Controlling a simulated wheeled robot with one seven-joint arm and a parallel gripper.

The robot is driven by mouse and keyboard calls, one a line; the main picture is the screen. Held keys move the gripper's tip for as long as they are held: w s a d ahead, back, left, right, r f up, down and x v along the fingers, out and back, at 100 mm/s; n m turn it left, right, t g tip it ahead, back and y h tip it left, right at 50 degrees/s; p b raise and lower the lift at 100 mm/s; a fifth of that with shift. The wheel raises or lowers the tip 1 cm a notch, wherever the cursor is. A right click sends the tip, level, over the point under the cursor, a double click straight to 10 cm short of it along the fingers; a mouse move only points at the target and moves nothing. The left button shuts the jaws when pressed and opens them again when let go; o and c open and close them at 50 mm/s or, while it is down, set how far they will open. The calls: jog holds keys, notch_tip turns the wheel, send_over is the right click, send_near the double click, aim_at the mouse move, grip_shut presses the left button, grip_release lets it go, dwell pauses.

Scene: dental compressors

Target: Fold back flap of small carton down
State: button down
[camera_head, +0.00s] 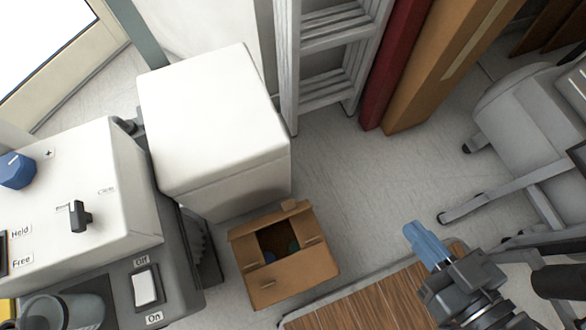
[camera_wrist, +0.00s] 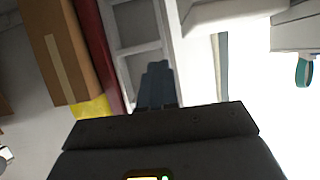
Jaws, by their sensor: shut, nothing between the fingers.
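The small brown carton (camera_head: 291,284) stands on the floor at lower centre in the head view. Its top is partly open, with a dark gap showing blue and green things inside. Cardboard flaps surround the gap; a small piece of cardboard sticks up at the back edge (camera_head: 290,205). I cannot tell exactly how far the back flap is tilted. My gripper (camera_head: 418,236) is to the right of the carton, clear of it, with blue fingers shut and empty. In the wrist view the shut fingers (camera_wrist: 156,84) point toward the ladder; the carton is not seen there.
A white box-shaped unit (camera_head: 215,115) stands just behind the carton. A control panel (camera_head: 75,205) is at left, a wooden top (camera_head: 385,303) at lower right. A ladder (camera_head: 330,60), a tall brown box (camera_head: 445,65) and a grey chair (camera_head: 520,125) stand behind.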

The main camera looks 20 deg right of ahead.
jog(key=w+a+f+g+p, duration=0.2)
jog(key=w+f+g+p, duration=0.3)
jog(key=f, duration=0.5)
jog(key=g+p, duration=0.9)
jog(key=g, duration=0.1)
send_near(295, 209)
jog(key=shift+h, duration=0.3)
jog(key=f+b, duration=0.4)
jog(key=f, duration=0.1)
jog(key=shift+s+a, duration=0.25)
jog(key=shift+s, duration=0.05)
